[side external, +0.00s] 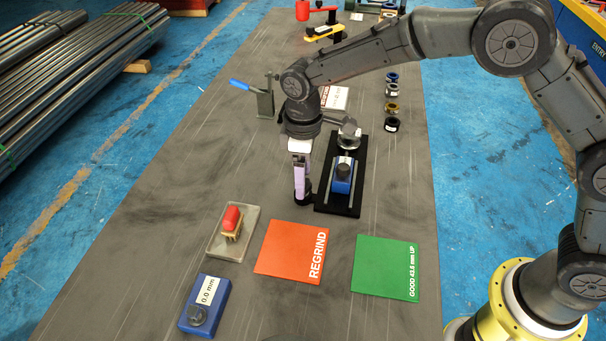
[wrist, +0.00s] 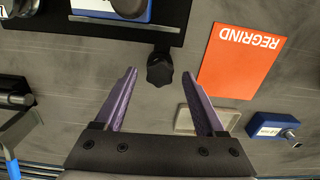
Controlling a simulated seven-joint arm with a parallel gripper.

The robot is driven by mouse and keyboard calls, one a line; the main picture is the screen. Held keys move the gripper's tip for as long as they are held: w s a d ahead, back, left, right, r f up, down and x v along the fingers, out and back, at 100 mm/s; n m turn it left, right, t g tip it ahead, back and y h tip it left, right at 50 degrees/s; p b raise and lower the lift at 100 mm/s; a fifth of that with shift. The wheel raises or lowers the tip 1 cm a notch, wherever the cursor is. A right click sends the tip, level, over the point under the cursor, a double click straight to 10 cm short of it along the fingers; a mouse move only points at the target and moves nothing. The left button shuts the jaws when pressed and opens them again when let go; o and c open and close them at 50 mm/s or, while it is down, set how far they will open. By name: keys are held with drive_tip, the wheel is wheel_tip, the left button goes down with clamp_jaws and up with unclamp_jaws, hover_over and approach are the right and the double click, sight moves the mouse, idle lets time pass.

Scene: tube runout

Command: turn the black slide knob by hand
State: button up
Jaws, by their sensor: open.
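The black slide knob (wrist: 160,70) is a lobed knob at the near edge of a black base plate (wrist: 150,32) in the wrist view. My gripper (wrist: 159,77) is open, with its two purple fingers on either side of the knob and a visible gap to each. I cannot tell how deep the fingertips reach beside it. In the side view my gripper (side external: 301,190) points down at the left edge of the plate (side external: 322,208), and the knob is largely hidden by the fingers. A blue block (side external: 341,184) sits on the plate.
A red REGRIND card (side external: 290,252) and a green GOOD card (side external: 385,268) lie in front. A red-topped brush (side external: 231,219) rests on a grey tray (side external: 218,247). A blue 0.0 mm readout (side external: 207,290) stands nearby. A blue-handled clamp (side external: 264,101) stands behind left. Several rings (side external: 391,108) lie behind right.

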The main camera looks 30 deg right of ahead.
drive_tip(key=shift+r, duration=2.95)
wheel_tip(320, 180, up, 14)
drive_tip(key=f, duration=0.1)
drive_tip(key=s+d+r+m+t, duration=0.1)
drive_tip(key=s+d+r+t, duration=0.15)
drive_tip(key=d+r, duration=0.55)
drive_tip(key=s+d+r+m, duration=0.2)
drive_tip(key=s+d+r, duration=0.2)
drive_tip(key=s+d, duration=0.4)
drive_tip(key=s+d+f+m+t, duration=0.1)
drive_tip(key=s+d+f+m, duration=0.1)
drive_tip(key=s, duration=0.4)
drive_tip(key=s+d+f+m+t, duration=0.1)
drive_tip(key=s+d+f, duration=0.15)
drive_tip(key=s, duration=0.35)
drive_tip(key=s+f+m, duration=0.1)
drive_tip(key=s+f, duration=0.1)
drive_tip(key=f, duration=0.3)
drive_tip(key=s+f+m+t, duration=0.1)
drive_tip(key=s+f+m, duration=0.1)
drive_tip(key=f, duration=0.3)
drive_tip(key=shift+s+d, duration=0.3)
drive_tip(key=shift+s, duration=0.45)
